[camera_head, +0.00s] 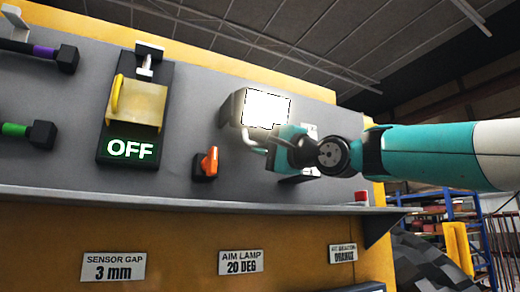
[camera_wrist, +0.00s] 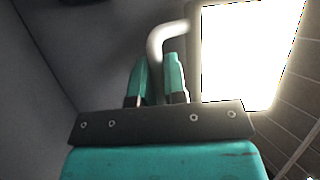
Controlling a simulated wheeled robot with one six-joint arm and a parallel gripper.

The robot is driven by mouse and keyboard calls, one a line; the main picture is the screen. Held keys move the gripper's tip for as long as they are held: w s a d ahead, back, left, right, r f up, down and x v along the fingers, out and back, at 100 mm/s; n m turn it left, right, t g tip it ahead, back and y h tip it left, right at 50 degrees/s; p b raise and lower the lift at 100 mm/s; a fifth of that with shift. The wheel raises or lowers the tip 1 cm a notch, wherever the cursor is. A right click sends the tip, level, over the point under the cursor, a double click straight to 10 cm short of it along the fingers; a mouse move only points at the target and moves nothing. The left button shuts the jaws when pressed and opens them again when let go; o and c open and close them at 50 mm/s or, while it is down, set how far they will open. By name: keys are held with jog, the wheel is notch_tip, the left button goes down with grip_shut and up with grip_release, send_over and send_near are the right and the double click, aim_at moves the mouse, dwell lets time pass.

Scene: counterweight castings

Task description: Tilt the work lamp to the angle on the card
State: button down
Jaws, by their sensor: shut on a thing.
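The work lamp (camera_head: 264,108) is mounted on the grey panel and its face glows bright white. In the wrist view the lit lamp face (camera_wrist: 248,55) fills the upper right. A pale bent handle (camera_wrist: 166,38) comes off the lamp's side. My gripper (camera_wrist: 158,80) is shut on this handle, with one teal finger on each side of it. In the head view my gripper (camera_head: 268,148) is at the lamp's lower edge and hides part of it. The card (camera_head: 241,262) below the shelf reads "AIM LAMP 20 DEG".
An orange switch handle (camera_head: 209,161) sticks out left of the lamp. A grey shelf edge (camera_head: 180,205) runs below the panel. A red button (camera_head: 361,197) sits at its right end.

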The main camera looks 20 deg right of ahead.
jog(key=c, duration=1.5)
grip_release()
jog(key=shift+o, duration=0.2)
jog(key=b+v, duration=0.7)
jog(key=v, duration=1)
jog(key=shift+s+d+f, duration=0.1)
jog(key=shift+s, duration=0.05)
